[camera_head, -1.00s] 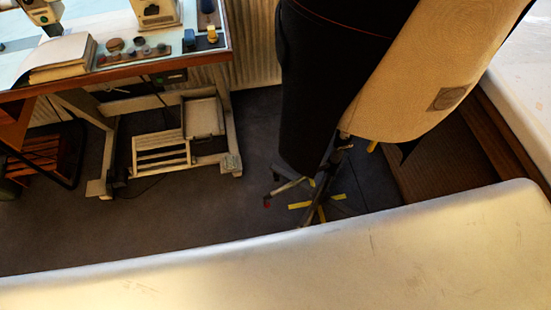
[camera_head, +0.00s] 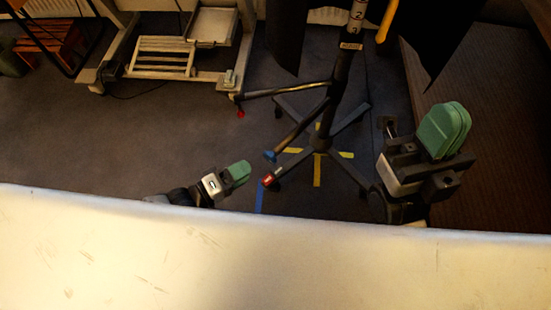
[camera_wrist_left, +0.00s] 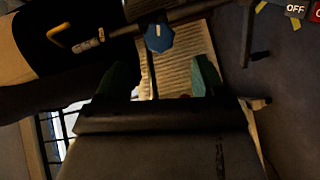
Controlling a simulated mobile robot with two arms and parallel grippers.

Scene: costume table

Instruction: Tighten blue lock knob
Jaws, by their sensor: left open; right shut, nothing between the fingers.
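The blue lock knob (camera_head: 269,156) is at the lower end of a dark tube on the mannequin stand (camera_head: 340,85). In the left wrist view the blue knob (camera_wrist_left: 159,37) is faceted with a pale line across it, and lies beyond the fingertips, roughly between them. My left gripper (camera_head: 238,172) is left of and slightly below the knob in the head view. Its green fingers are apart in the left wrist view (camera_wrist_left: 163,78), with nothing held. My right gripper (camera_head: 445,130) has its green fingers together and empty, to the right of the stand.
A red-tipped bar (camera_head: 240,114) sticks out left from the stand. A red switch box (camera_head: 268,180) sits just below the blue knob. The white padded surface (camera_head: 150,250) fills the foreground. A pale trestle frame (camera_head: 160,65) stands at back left. Dark floor lies between.

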